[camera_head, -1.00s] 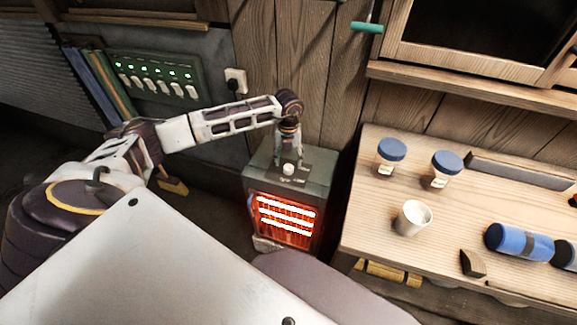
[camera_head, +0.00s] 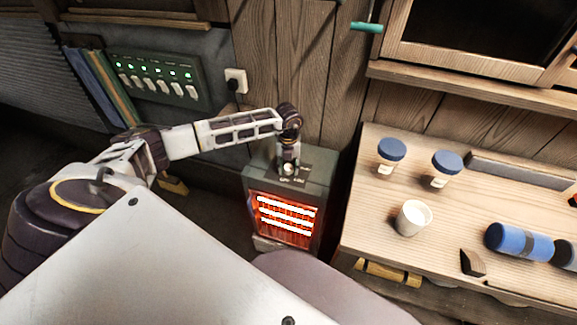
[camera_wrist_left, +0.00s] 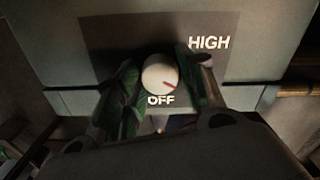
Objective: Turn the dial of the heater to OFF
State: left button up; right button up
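The heater (camera_head: 262,178) is a grey-green box with several glowing orange-white bars on its front. Its white round dial (camera_wrist_left: 160,73) has a red mark that points to the lower right, between the OFF label (camera_wrist_left: 161,100) below and the HIGH label (camera_wrist_left: 208,42) at upper right. My left gripper (camera_head: 288,166) is down at the top of the heater, by the dial. In the left wrist view its fingers (camera_wrist_left: 158,84) are apart, one on each side of the dial. The right finger is close to the dial; contact is unclear. My right gripper is not visible.
A wooden table (camera_head: 455,215) on the right holds two blue-lidded jars (camera_head: 389,155), a white cup (camera_head: 412,217) and a blue cylinder (camera_head: 519,241). A switch panel (camera_head: 156,78) and a plugged socket (camera_head: 236,79) are on the wall behind my left arm.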

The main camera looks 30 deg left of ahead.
pick_arm(q)
jog(key=c, duration=0.5)
